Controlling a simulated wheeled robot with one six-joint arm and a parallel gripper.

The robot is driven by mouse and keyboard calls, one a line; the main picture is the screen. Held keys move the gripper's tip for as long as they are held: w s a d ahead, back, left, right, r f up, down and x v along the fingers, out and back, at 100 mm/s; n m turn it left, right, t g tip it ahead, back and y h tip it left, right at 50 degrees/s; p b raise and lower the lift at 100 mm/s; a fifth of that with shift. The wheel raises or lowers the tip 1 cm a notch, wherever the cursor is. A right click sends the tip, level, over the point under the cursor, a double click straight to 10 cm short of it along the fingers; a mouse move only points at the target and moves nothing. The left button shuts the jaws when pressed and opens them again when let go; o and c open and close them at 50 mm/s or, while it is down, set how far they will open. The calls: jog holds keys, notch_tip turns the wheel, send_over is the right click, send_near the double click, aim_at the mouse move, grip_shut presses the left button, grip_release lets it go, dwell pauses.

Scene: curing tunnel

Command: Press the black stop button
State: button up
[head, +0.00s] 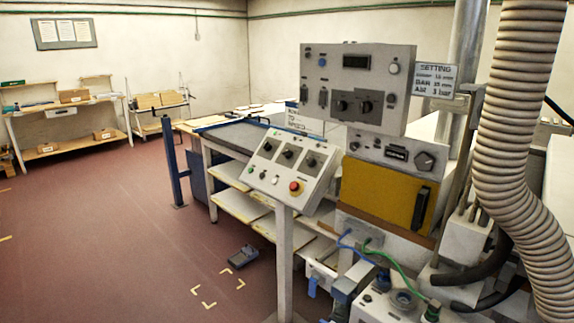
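A sloped grey control panel (279,195) stands on a pale post near the middle of the head view. Its lower row holds several small buttons and a red mushroom button (295,186). Three dark rotary knobs line the panel's upper part, including the middle knob (287,152). My gripper is not in view, and nothing is seen touching the panel.
A taller grey control box (356,62) and a yellow-fronted unit (380,192) stand behind right. A ribbed hose (512,120) hangs at the right. A foot pedal (243,257) lies on the floor near yellow corner marks. The red floor (110,240) at left is clear.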

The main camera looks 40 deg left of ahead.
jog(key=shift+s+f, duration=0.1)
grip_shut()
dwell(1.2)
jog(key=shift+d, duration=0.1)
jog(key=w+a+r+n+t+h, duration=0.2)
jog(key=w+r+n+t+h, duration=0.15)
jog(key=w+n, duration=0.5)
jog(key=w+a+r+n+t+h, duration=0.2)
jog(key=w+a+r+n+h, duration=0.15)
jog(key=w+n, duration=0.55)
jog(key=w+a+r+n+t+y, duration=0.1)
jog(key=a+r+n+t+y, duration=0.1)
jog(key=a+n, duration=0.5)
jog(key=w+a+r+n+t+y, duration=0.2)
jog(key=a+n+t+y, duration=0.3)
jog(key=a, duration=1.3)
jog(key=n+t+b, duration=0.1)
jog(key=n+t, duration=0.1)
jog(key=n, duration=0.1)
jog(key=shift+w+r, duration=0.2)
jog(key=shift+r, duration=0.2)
